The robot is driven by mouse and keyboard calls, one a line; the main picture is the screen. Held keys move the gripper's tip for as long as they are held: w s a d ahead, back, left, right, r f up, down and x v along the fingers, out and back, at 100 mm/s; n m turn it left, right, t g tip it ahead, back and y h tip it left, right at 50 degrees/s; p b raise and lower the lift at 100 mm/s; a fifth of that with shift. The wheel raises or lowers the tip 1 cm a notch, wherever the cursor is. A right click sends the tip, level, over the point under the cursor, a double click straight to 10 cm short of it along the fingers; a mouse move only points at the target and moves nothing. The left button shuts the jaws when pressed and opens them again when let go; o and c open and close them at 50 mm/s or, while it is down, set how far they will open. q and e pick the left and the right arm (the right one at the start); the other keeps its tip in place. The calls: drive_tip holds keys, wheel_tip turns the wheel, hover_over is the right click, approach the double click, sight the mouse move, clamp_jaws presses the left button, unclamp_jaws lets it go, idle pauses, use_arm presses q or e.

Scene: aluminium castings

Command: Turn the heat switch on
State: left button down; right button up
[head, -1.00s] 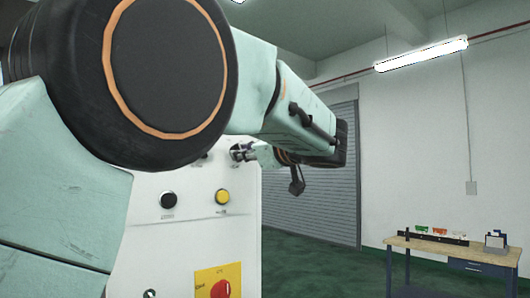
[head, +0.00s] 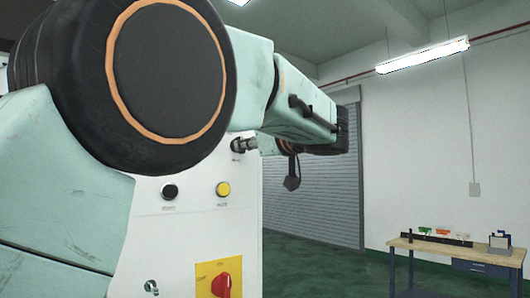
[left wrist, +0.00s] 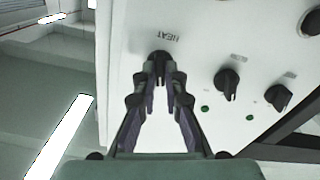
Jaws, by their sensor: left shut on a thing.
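The heat switch (left wrist: 159,57) is a black rotary knob on the white panel, under the upside-down label HEAT in the left wrist view. My left gripper (left wrist: 160,75) is shut on it, one finger at each side, facing the panel. The fingertips hide part of the knob, so its exact pointer direction is hard to tell. In the head view my left gripper (head: 249,145) is at the upper right edge of the panel, partly hidden behind my own arm. My right gripper is not in view.
Two more black knobs (left wrist: 228,82) and small green lamps (left wrist: 205,108) are beside the heat switch. Lower on the white cabinet (head: 180,235) are a black button (head: 170,192), a yellow button (head: 223,188) and a red switch (head: 221,285). A workbench (head: 455,253) stands far right.

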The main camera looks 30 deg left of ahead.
use_arm(q)
drive_tip(key=shift+m+b, duration=1.2)
drive_tip(key=shift+m, duration=3.4)
drive_tip(key=c, duration=1.4)
unclamp_jaws()
drive_tip(key=shift+a, duration=0.15)
